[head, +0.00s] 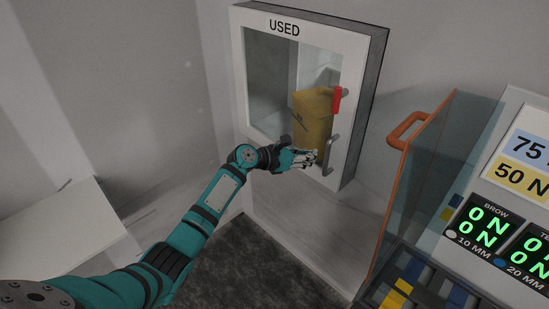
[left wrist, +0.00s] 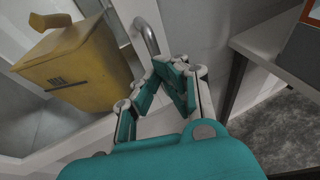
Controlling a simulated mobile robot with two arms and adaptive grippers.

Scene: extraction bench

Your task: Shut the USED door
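The USED door (head: 352,90) is the white-framed, glazed front of a wall cabinet. It looks flush with the cabinet body in the head view; I cannot tell whether a small gap remains. A grey bar handle (head: 331,155) is low on its right side, with a red latch piece (head: 337,99) above it. My left gripper (head: 312,158) is in front of the door's lower right, just left of the handle. In the left wrist view its fingertips (left wrist: 172,70) are together and empty, just below the handle (left wrist: 147,36). Contact is unclear. My right gripper is out of view.
A yellow bin (head: 312,118) stands inside the cabinet behind the window. To the right is a bench unit with an orange-handled clear panel (head: 425,165) and lit displays (head: 490,225). A white surface (head: 65,225) is at the left. Dark floor lies below.

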